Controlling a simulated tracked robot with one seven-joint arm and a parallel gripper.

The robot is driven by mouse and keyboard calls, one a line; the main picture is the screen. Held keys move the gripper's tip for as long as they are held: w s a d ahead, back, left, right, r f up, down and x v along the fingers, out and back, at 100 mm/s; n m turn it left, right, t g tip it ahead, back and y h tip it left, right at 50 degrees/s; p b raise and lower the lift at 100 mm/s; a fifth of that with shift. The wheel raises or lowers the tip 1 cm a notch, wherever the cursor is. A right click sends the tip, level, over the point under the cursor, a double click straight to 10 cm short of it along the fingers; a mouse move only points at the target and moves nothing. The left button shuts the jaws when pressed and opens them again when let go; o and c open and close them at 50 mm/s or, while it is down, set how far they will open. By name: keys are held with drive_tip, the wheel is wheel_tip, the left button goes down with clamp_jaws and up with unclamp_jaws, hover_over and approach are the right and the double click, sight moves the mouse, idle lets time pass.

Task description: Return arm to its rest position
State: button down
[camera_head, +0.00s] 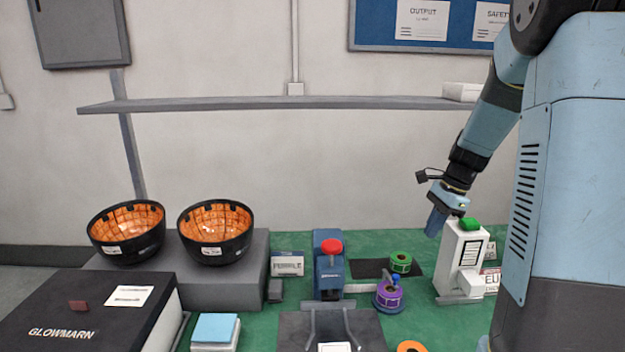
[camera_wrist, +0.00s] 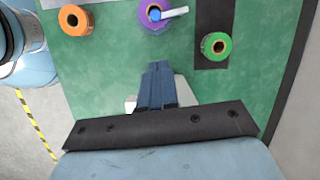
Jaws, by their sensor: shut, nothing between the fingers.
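My gripper (camera_head: 437,222) is at the right in the head view, pointing down over the green bench. Its blue fingers are shut with nothing between them. In the wrist view my gripper (camera_wrist: 158,72) shows its closed fingertips above the green surface, with a pale object partly hidden behind them. In the head view the gripper is just left of the white device (camera_head: 460,262) with a green button (camera_head: 469,224); I cannot tell whether they touch. My arm (camera_head: 490,120) reaches down from the upper right.
The green roll (camera_head: 401,262), purple roll (camera_head: 389,296) and orange roll (camera_head: 410,347) are on the bench (camera_head: 440,325). A blue device with a red button (camera_head: 331,247) stands mid-bench. Two black bowls, left (camera_head: 125,254) and right (camera_head: 215,250), stand on a grey block. A shelf (camera_head: 270,103) spans the wall.

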drive_tip(key=s+a+r+n+t+h, duration=0.1)
drive_tip(key=s+a+r+n, duration=0.2)
drive_tip(key=s, duration=0.4)
drive_tip(key=s+a+r+n+t+h, duration=0.1)
drive_tip(key=s+a+r+n+t, duration=0.1)
drive_tip(key=s+a+r+n, duration=0.2)
drive_tip(key=s+a+r+n+t+h, duration=0.1)
drive_tip(key=s+a+r+n+t, duration=0.1)
drive_tip(key=s+r+n, duration=0.4)
drive_tip(key=s+a+n, duration=0.1)
drive_tip(key=s+n, duration=0.2)
drive_tip(key=s, duration=0.3)
drive_tip(key=shift+s+a+r+n, duration=0.2)
drive_tip(key=shift+a+r+n, duration=0.05)
drive_tip(key=shift+a+n, duration=0.15)
